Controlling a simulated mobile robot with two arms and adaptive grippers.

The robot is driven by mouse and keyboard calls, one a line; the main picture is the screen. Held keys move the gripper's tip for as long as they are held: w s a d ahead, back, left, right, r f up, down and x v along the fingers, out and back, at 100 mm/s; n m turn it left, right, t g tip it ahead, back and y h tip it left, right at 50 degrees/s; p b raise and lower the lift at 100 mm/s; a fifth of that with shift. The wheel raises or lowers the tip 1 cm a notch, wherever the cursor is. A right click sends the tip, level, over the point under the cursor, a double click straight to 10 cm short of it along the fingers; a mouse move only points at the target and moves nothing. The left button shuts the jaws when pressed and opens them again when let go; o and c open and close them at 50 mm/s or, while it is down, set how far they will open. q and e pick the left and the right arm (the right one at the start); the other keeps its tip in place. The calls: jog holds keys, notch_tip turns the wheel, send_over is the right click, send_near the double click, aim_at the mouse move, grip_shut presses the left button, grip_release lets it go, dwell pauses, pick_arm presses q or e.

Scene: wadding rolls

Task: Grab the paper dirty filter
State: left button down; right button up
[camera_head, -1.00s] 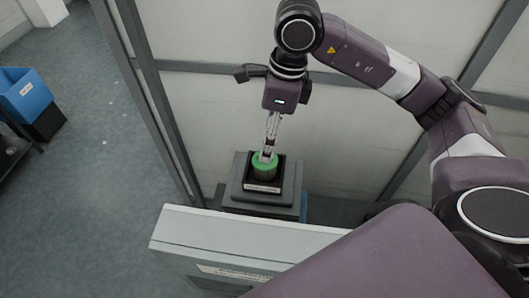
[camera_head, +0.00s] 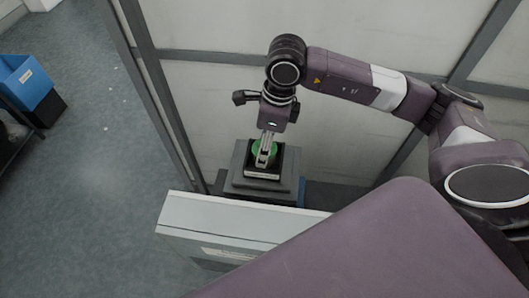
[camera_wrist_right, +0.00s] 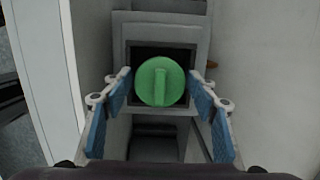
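The filter shows as a round green cap with a raised grip bar (camera_wrist_right: 160,82) in the right wrist view. It sits in the dark square recess of a grey stepped stand (camera_head: 237,183). In the head view the green part (camera_head: 257,149) is partly covered by my right gripper (camera_head: 263,160). In the wrist view my right gripper (camera_wrist_right: 160,105) is open, with its blue-padded fingers apart on either side of the green cap. A gap shows between each finger and the cap. My left gripper is not in view.
A light grey cabinet or panel (camera_head: 230,217) stands in front of the stand. Pale wall panels with grey frames rise behind it. A blue bin (camera_head: 27,84) stands far left, with open floor between.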

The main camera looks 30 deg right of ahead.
jog(key=c, duration=0.9)
jog(key=shift+o, duration=0.2)
jog(key=shift+r, duration=0.1)
